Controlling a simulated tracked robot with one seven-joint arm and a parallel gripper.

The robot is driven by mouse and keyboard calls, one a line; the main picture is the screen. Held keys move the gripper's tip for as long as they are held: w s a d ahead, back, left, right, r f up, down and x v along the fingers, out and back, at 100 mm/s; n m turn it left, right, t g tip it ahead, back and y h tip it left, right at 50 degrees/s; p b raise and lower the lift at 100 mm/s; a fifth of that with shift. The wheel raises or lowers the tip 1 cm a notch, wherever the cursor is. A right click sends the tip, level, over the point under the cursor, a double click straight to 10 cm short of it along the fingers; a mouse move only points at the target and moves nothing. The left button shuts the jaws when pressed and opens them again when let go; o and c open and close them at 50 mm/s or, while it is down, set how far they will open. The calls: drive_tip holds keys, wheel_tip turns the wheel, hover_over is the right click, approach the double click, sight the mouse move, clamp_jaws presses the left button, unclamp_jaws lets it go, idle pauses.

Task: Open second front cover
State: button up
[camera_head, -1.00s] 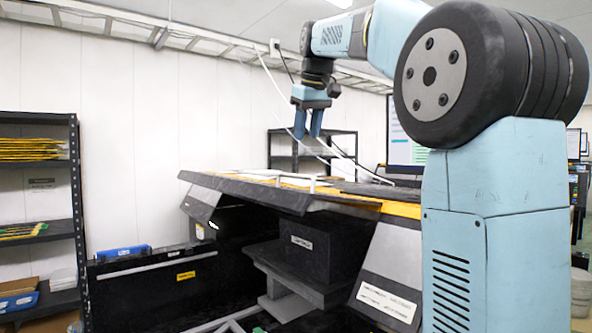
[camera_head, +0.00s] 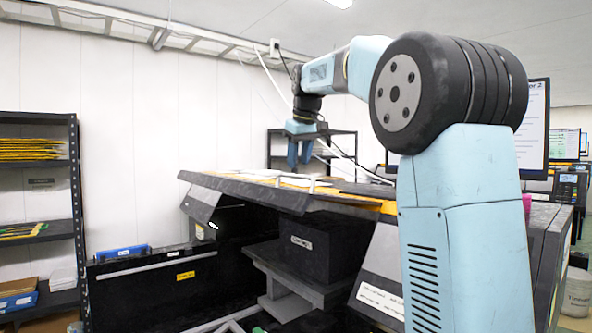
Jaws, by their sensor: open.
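The machine's wide dark top cover (camera_head: 225,183) spans the middle of the view, with a yellow edge at its right end. A thin light handle (camera_head: 312,184) stands on it near the middle. My gripper (camera_head: 299,166) points down above the far part of the cover, left of the handle in the picture. Its two blue fingers are slightly apart and empty. The fingertips are close above the cover; I cannot tell whether they touch it. Which cover is the second front one is not clear from this view.
Below the cover is an open dark bay with a black box (camera_head: 325,248) on a grey stand. A shelf rack (camera_head: 75,210) stands at the left, and another rack (camera_head: 345,150) is behind the machine. A monitor (camera_head: 535,130) is at the right behind my arm.

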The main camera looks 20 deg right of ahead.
drive_tip(key=shift+x, duration=1.9)
clamp_jaws()
